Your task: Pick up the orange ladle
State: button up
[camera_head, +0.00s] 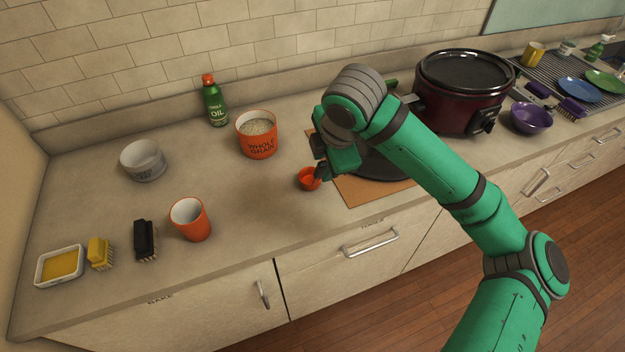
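The orange ladle (308,179) shows as a small orange bowl on the counter, near the left edge of a brown board. Its handle is not visible; my gripper and arm cover the area behind and to the right of the bowl. My gripper (321,169) is pointed down right beside the bowl, at its upper right. The fingers are small, dark and partly hidden, so I cannot tell whether they are open or shut, or touching the ladle.
A dark pan (385,165) lies on the brown board (362,192), partly behind my arm. A red slow cooker (457,98) stands right of it. An orange grain canister (257,140) and orange cup (189,220) stand left. The counter between cup and ladle is clear.

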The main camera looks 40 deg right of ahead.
jog(key=shift+x, duration=1.15)
jog(key=shift+w+a, duration=0.1)
jog(key=shift+w, duration=0.05)
grip_shut()
jog(key=shift+r, duration=0.1)
